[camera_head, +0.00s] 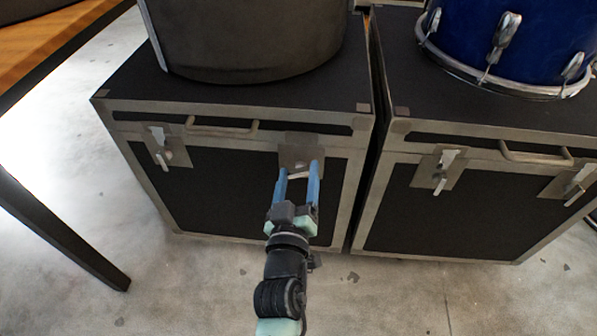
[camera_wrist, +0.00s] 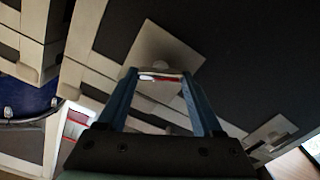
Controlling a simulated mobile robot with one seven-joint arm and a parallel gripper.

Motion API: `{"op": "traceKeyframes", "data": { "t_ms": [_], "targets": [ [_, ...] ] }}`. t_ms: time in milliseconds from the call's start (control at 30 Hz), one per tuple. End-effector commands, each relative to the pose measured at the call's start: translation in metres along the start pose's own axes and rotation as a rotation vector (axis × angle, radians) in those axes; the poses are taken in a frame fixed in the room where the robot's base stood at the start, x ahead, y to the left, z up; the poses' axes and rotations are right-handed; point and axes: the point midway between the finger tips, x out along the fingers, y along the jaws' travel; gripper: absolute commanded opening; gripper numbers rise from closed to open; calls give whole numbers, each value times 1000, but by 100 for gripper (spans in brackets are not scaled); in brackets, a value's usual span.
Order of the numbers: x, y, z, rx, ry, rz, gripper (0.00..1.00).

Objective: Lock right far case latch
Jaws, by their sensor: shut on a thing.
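My gripper (camera_head: 299,171) has its two blue fingers at the right latch (camera_head: 301,152) on the front of the left black case (camera_head: 230,190). The latch is a pale metal plate with a small lever. In the wrist view, my fingertips (camera_wrist: 160,77) close on the lever in front of the square latch plate (camera_wrist: 158,48). The fingers hide part of the lever, and I cannot tell its exact angle. The same case's left latch (camera_head: 165,149) has its lever sticking out from its plate.
A carrying handle (camera_head: 222,129) lies between the two latches. A second black case (camera_head: 450,210) stands close on the right, with two latches and a blue drum (camera_head: 510,40) on top. A dark drum case (camera_head: 255,40) sits on the left case. Floor in front is clear.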

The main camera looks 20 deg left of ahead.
Motion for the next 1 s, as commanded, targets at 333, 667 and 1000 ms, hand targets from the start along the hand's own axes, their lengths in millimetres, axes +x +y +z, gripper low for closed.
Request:
{"op": "traceKeyframes", "data": {
  "t_ms": [333, 667, 1000],
  "targets": [
    [0, -1, 0, -331, -1, 0, 12],
    [0, -3, 1, -644, -1, -1, 12],
    [0, -4, 2, -926, 1, -1, 12]
  ]
}}
